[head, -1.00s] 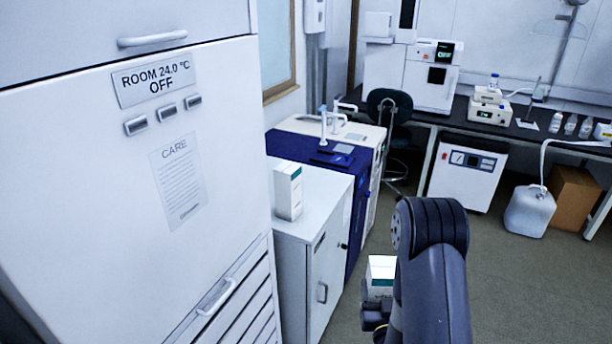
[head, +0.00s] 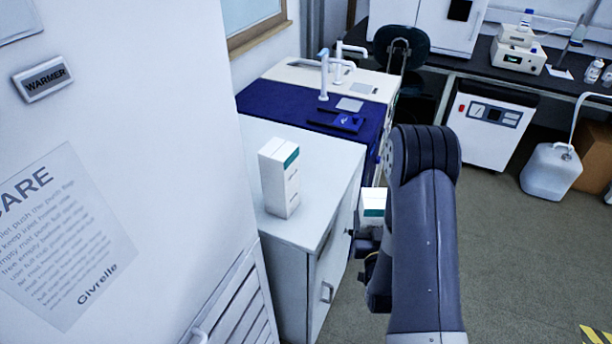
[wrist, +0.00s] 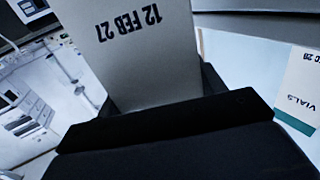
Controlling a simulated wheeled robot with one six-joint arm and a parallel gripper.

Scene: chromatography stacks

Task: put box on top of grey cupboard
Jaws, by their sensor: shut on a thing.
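A white box with a green band (head: 373,207) is held by my gripper (head: 368,240), partly hidden behind my arm in the head view. In the wrist view the held box (wrist: 145,50) fills the top middle, with "12 FEB 27" upside down on it. The grey cupboard (head: 318,165) is low, with a flat pale top and a handled door. The held box is just right of the cupboard's front in the head view. A similar box (head: 280,178) stands upright on the cupboard top near its front left; its "VIALS" side shows in the wrist view (wrist: 300,90).
A tall white appliance (head: 130,150) stands close on the left. A blue-topped unit with a sink (head: 290,108) adjoins the cupboard behind. The cupboard top has free room behind and right of the standing box. A chair (head: 400,45) and a bench are farther back.

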